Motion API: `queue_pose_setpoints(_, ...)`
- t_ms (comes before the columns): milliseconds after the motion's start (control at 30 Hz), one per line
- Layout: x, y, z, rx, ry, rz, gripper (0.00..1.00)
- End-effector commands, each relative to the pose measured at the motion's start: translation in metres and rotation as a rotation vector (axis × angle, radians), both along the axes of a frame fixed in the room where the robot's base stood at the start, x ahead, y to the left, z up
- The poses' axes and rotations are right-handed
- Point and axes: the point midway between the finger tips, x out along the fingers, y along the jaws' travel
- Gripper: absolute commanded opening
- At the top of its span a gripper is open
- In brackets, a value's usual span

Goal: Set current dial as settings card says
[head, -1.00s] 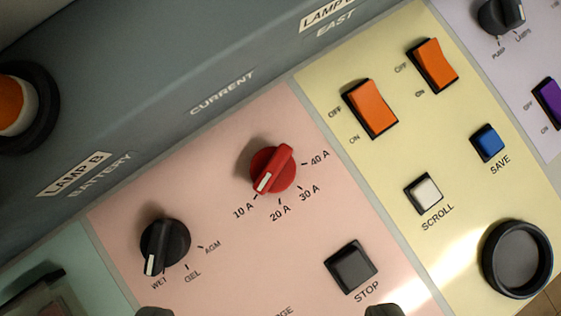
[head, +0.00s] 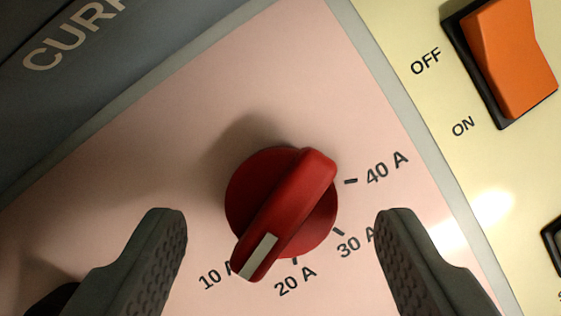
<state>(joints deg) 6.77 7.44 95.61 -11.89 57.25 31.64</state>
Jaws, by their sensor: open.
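The red current dial (head: 283,205) sits on the pink panel in the middle of the head view. Its white pointer mark (head: 258,256) is at the lower left end of its grip bar, at or close to the 10 A label (head: 214,276). The 20 A (head: 296,281), 30 A (head: 357,241) and 40 A (head: 387,168) labels run round its lower right. My gripper (head: 281,222) is open, with one finger on each side of the dial and apart from it. The settings card is not in view.
An orange OFF/ON rocker switch (head: 508,55) is on the yellow panel at upper right. A dark knob (head: 55,300) shows partly behind my left finger. A dark button edge (head: 553,245) is at the right border. The grey ledge (head: 120,100) rises at upper left.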

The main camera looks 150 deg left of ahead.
Motion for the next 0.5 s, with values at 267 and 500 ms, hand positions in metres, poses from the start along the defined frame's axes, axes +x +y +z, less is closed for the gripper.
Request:
queue_pose_setpoints(267,0.006,-0.005,-0.018,0.000,0.000,0.000,0.63)
queue_pose_setpoints(500,0.006,-0.005,-0.019,0.000,0.000,0.000,0.63)
